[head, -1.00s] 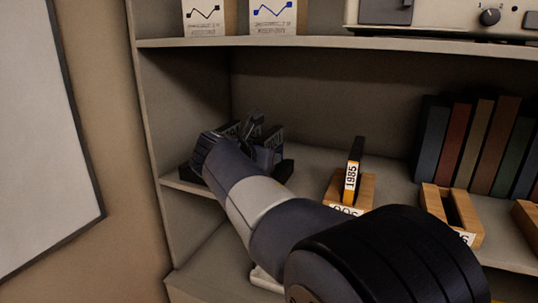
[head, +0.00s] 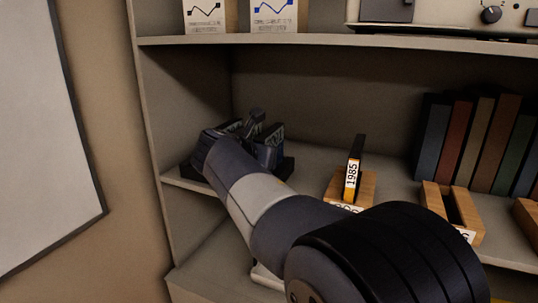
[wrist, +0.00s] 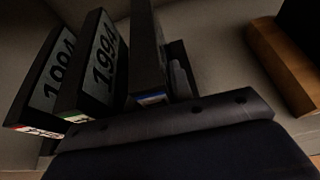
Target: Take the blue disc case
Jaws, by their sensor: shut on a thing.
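The blue disc case (wrist: 151,98) is a dark upright case with a blue and white strip at its lower edge. In the wrist view it is the rightmost of three cases. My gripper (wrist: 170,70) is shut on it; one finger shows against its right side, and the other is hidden. To its left stand a case with a green strip (wrist: 102,62) and one with a red strip (wrist: 50,75), both marked 1994. In the head view my gripper (head: 250,125) is among the dark cases at the left of the middle shelf, mostly covered by my arm.
A wooden stand (head: 350,187) holds a dark and yellow case marked 1985 (head: 353,170). An empty slotted wooden stand (head: 447,208) and several books (head: 475,143) are farther right. The upper shelf (head: 300,42) runs above, and the left side panel (head: 155,110) is close.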

